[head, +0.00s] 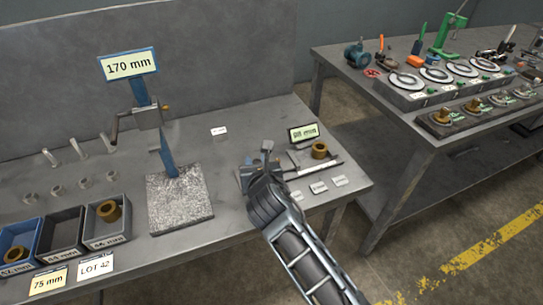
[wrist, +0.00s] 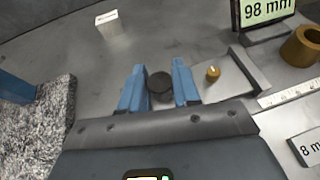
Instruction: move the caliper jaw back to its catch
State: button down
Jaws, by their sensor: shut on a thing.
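The caliper lies on the grey bench, with its pale ruled beam (head: 318,171) running right from my gripper; the beam also shows in the wrist view (wrist: 292,94). My gripper (head: 262,160) is low over the caliper's left end. In the wrist view its two blue fingers (wrist: 159,86) are shut on a round dark knob (wrist: 160,83), apparently the caliper jaw's. A small brass pin (wrist: 213,73) stands just right of the fingers. A grey upright bar (wrist: 248,70) is farther right. My gripper hides much of the jaw, and I cannot make out the catch.
A display reading 98 mm (head: 303,132) and a brass ring (head: 319,150) stand behind the beam. Small labels (head: 319,187) lie in front. A stand with a 170 mm sign (head: 128,65) and bins (head: 106,222) are left. A second table (head: 420,110) is right.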

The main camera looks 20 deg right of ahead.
jog(key=shift+a, duration=0.4)
jog(key=c, duration=0.9)
grip_release()
jog(key=shift+s, duration=0.1)
jog(key=shift+s+r, duration=0.15)
jog(key=shift+s, duration=0.1)
jog(key=v, duration=0.7)
jog(key=shift+a, duration=0.1)
jog(key=shift+s, duration=0.15)
